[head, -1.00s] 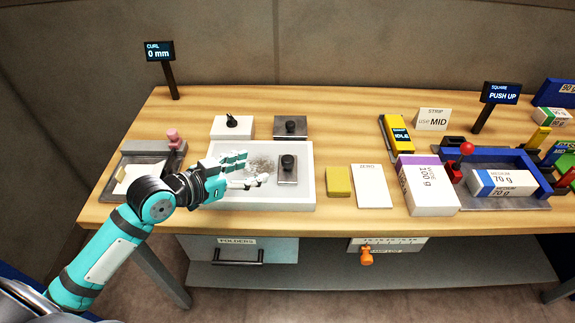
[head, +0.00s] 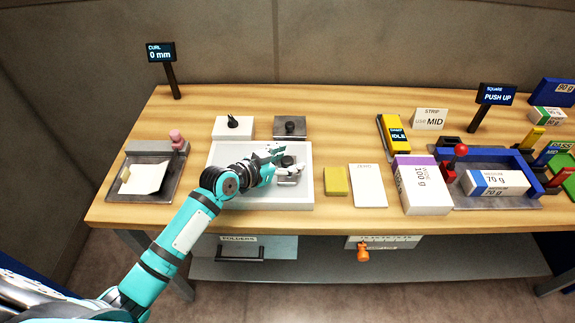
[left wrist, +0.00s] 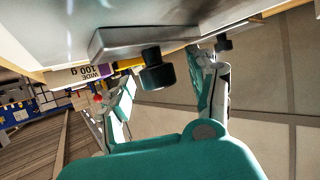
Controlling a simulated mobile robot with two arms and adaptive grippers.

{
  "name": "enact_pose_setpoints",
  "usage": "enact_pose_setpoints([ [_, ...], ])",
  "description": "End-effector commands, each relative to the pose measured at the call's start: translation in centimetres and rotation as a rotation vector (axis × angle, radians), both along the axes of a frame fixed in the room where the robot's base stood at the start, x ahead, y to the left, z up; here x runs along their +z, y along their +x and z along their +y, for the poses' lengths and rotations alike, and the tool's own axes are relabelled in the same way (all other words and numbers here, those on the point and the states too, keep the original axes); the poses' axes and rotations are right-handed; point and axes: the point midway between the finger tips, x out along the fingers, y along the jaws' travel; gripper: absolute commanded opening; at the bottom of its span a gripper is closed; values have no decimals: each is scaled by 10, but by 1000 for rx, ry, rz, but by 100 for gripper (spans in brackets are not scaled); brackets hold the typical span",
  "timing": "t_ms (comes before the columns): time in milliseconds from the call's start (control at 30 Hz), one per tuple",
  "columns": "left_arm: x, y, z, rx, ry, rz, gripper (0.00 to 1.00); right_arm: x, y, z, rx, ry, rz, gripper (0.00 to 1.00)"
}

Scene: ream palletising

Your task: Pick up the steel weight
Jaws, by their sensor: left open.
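The steel weight (head: 288,182), a grey block with a black knob, sits at the right side of the white tray (head: 308,200). In the left wrist view the weight (left wrist: 125,40) and its knob show close ahead. My left gripper (head: 287,160) is open over the weight, and its fingers partly hide it in the head view. In the left wrist view my left gripper (left wrist: 168,80) has its fingers on either side of the knob with gaps visible; I cannot tell whether either touches it. My right gripper is not in view.
A second grey block with a black knob (head: 290,127) and a white block with a black knob (head: 233,127) stand behind the tray. A yellow pad (head: 336,181) and white card (head: 368,186) lie to its right. A grey paper fixture (head: 150,188) stands left.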

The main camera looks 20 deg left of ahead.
Motion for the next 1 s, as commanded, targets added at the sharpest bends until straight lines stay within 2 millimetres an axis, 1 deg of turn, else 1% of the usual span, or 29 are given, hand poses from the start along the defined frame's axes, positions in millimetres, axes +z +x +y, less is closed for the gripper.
enact_pose_setpoints([
  [233,-1,1,-1,0,0,0,59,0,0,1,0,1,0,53],
  [600,-1,1,-1,0,0,0,11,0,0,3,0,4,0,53],
  [700,-1,1,0,0,0,0,0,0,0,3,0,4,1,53],
  [1000,1,1,0,1,-1,-3,0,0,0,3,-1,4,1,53],
])
